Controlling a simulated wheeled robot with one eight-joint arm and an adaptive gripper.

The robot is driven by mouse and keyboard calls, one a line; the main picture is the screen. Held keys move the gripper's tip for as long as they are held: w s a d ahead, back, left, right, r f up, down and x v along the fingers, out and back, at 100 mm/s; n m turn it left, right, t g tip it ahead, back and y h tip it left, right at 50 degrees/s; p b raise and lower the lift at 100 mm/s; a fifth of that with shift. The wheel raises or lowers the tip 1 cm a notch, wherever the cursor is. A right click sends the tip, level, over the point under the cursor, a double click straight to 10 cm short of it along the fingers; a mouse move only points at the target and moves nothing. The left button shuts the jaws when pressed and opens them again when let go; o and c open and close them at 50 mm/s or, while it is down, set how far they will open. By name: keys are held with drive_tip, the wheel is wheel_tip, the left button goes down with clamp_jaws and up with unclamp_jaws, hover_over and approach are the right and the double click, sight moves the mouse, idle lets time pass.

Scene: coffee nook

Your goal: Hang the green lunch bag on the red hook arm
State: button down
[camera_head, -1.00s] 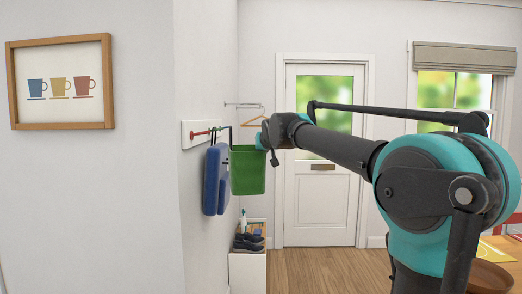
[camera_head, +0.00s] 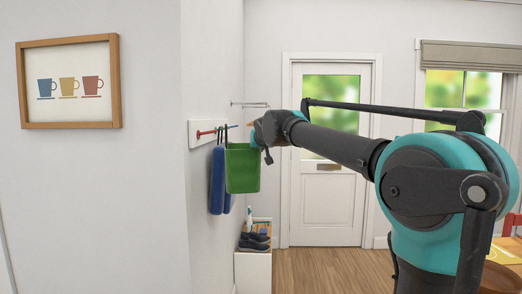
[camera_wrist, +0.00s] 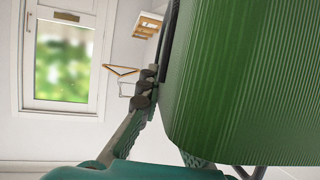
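The green lunch bag (camera_head: 242,170) hangs upright at the wall rack, overlapping the blue bag in the head view. It fills the right of the wrist view (camera_wrist: 250,80). Its dark handle reaches up near the hook arms; I cannot tell whether it is around one. The red hook arm (camera_head: 206,133) sticks out from the white rack board (camera_head: 194,141). My gripper (camera_head: 258,139) is at the bag's upper right edge and appears shut on it. In the wrist view a dark finger (camera_wrist: 146,98) meets the bag's left side; the other is mostly hidden.
A blue bag (camera_head: 216,182) hangs on the rack behind and left of the green one. A blue hook arm (camera_head: 232,126) is close to the handle. A wire rail (camera_head: 250,104) is beyond. Shoes (camera_head: 254,241) sit on a low white cabinet (camera_head: 253,268) below.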

drive_tip(key=shift+w+a+f, duration=0.1)
drive_tip(key=shift+a, duration=1.65)
drive_tip(key=shift+a+f, duration=0.1)
drive_tip(key=shift+a, duration=1.6)
drive_tip(key=shift+a+f, duration=0.55)
drive_tip(key=shift+f, duration=0.05)
